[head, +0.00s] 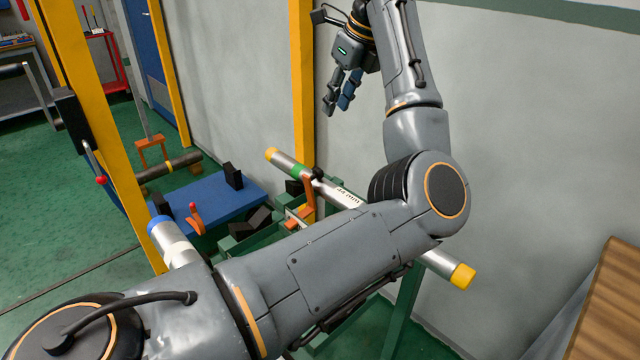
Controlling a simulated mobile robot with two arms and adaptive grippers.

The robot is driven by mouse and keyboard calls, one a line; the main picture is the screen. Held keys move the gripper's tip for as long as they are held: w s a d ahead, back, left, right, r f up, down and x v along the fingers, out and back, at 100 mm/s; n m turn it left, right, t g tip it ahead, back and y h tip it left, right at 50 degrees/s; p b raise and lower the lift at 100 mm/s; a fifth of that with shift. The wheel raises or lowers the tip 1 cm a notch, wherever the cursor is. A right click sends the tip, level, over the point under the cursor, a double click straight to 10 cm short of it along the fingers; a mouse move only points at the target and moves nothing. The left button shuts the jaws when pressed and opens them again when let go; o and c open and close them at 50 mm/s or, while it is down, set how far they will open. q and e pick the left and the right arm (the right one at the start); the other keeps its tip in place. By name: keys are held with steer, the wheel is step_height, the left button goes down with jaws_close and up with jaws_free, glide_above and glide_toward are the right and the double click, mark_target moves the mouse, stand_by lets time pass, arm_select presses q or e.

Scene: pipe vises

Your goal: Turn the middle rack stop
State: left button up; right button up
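My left gripper (338,107) hangs fingers down at the top centre, in front of the grey wall, apart from the rack. Its two fingers look close together and hold nothing I can see; their opening is unclear from this angle. A silver pipe (345,194) with yellow ends and a "44 mm" label lies on a green stand, partly hidden by my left arm. An orange upright piece (307,192) stands beside the pipe. I cannot tell which part is the middle rack stop. My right gripper is not in view.
A blue plate (215,200) with black blocks lies left of the stand. A dark pipe (170,167) is behind it, and a blue-ended pipe (175,245) is nearer. Yellow posts (302,80) rise around the rack. A wooden-topped bench (610,310) stands at lower right.

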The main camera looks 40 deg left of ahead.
mark_target(319, 169)
arm_select(q)
steer(key=b+x, duration=0.1)
steer(key=x, duration=0.5)
steer(key=d+b+x, duration=0.1)
steer(key=b+x, duration=0.1)
steer(key=x, duration=0.4)
steer(key=b+x, duration=0.1)
steer(key=x, duration=0.5)
steer(key=shift+d+f, duration=0.2)
steer(key=shift+f, duration=0.35)
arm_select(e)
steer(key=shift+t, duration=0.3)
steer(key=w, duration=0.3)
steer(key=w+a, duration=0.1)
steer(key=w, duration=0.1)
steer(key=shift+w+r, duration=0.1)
arm_select(q)
jaws_close()
